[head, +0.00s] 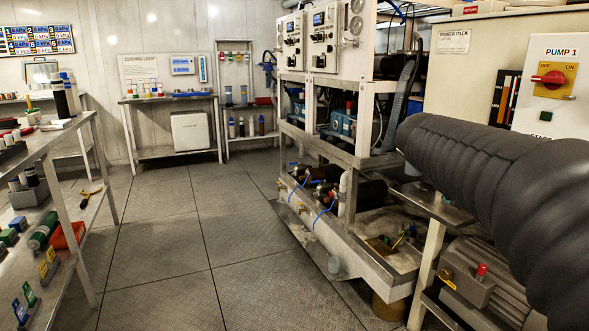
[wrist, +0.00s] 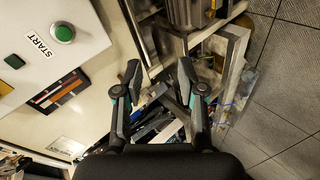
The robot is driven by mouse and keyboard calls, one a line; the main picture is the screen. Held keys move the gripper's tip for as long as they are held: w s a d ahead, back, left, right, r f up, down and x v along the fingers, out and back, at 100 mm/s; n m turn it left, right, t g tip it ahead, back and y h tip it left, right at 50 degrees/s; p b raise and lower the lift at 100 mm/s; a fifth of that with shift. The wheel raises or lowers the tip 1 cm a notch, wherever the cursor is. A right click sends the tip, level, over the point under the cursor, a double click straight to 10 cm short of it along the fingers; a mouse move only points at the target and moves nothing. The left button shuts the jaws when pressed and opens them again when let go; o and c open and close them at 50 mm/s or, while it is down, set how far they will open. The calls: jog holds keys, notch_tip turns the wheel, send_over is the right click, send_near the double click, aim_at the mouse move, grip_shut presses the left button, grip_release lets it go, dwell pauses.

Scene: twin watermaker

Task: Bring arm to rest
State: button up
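My arm (head: 480,185) reaches in from the right edge of the head view, in a dark ribbed cover. It passes in front of the power pack cabinet, and its far end hides my gripper there. In the wrist view my gripper (wrist: 160,85) points away from the camera with its two dark fingers apart. I see nothing held between the fingers. The panel with the green START button (wrist: 64,33) is to the left of the fingers in that view. The metal frame and floor are to the right.
The PUMP 1 switch (head: 553,80) is close above my arm. The watermaker rack (head: 340,150) stands left of the arm. A workbench (head: 75,125) with bottles and tools runs along the left. The floor (head: 190,235) between them is clear. Shelves stand at the back wall.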

jog(key=s+a+f+m+y, duration=0.1)
jog(key=s+a+f+y, duration=0.3)
jog(key=s+a+f, duration=0.5)
jog(key=s+a+f+m+y, duration=0.2)
jog(key=s+a+f+y, duration=0.2)
jog(key=s+a+f, duration=0.5)
jog(key=s, duration=0.6)
jog(key=shift+s+a+y, duration=0.25)
jog(key=shift+a+y, duration=0.05)
jog(key=shift+y, duration=0.1)
jog(key=shift+f, duration=0.1)
